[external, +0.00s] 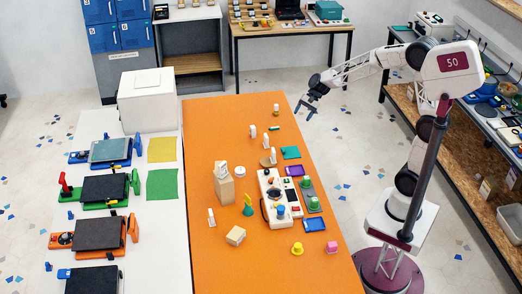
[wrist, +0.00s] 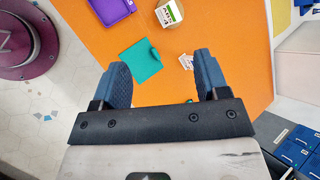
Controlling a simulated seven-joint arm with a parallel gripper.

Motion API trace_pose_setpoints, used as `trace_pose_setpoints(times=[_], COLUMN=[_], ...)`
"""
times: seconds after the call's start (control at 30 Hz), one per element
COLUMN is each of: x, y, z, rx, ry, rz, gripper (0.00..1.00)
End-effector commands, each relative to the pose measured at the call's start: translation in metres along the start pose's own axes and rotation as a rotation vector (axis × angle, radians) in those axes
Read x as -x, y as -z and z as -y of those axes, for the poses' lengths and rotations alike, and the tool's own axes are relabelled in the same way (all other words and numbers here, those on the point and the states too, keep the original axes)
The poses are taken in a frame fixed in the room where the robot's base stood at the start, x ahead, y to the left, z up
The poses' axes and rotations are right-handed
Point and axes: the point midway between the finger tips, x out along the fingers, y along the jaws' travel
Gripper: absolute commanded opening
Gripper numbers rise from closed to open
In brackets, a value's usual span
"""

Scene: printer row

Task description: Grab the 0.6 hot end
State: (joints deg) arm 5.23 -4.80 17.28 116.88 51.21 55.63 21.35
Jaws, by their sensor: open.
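My gripper (external: 305,110) is open and empty, high off the right edge of the orange table in the external view. In the wrist view its two blue fingers (wrist: 160,68) are spread wide, with nothing between them. Several small pieces with white tags stand on the table, among them one farther back (external: 253,131) and one by a round disc (external: 266,162). A tagged piece (wrist: 169,13) shows at the top of the wrist view, and a small white tag (wrist: 186,62) lies near the right finger. I cannot read which is the 0.6 hot end.
A teal mat (external: 291,153), a purple tray (external: 295,170), a cream control box (external: 270,190) and a wooden block (external: 224,188) sit around the middle. The white bench (external: 155,230) with printers runs along the left.

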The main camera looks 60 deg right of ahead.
Motion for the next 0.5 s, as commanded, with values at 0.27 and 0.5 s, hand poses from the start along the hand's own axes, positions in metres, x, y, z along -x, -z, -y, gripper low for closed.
trace_pose_setpoints(times=[0.27, 0.5], x=[-0.039, -0.072], y=[0.061, 0.116], z=[0.04, 0.068], rx=[-0.226, -0.42], ry=[0.103, 0.193], rz=[0.077, 0.141], gripper=[0.68, 0.68])
